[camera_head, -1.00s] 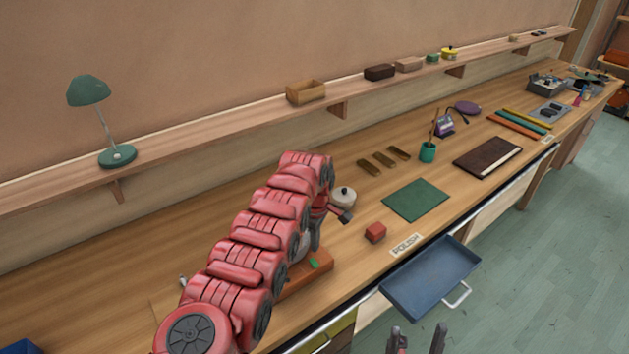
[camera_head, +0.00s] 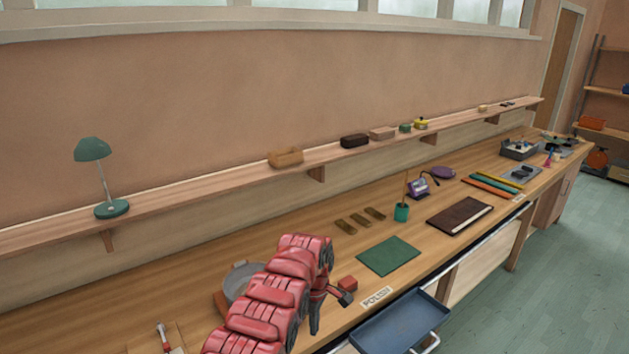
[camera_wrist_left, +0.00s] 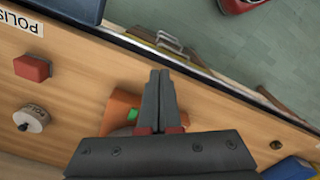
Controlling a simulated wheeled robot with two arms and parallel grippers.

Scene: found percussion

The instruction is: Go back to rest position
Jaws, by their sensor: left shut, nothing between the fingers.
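My red left arm comes up from the bottom of the head view. Its dark gripper (camera_head: 314,326) points down over the bench's front part, partly hidden by the arm. In the left wrist view the left gripper (camera_wrist_left: 160,76) has its two fingers together with nothing between them. Behind the fingers is an orange-brown block (camera_wrist_left: 120,108) with a green patch; the fingers overlap it in the picture, and I cannot tell the gap. My right gripper is not in view.
A grey round dish (camera_head: 240,277) is left of the arm. A white round tin (camera_wrist_left: 32,119) shows in the wrist view. A green mat (camera_head: 388,256) lies farther right.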

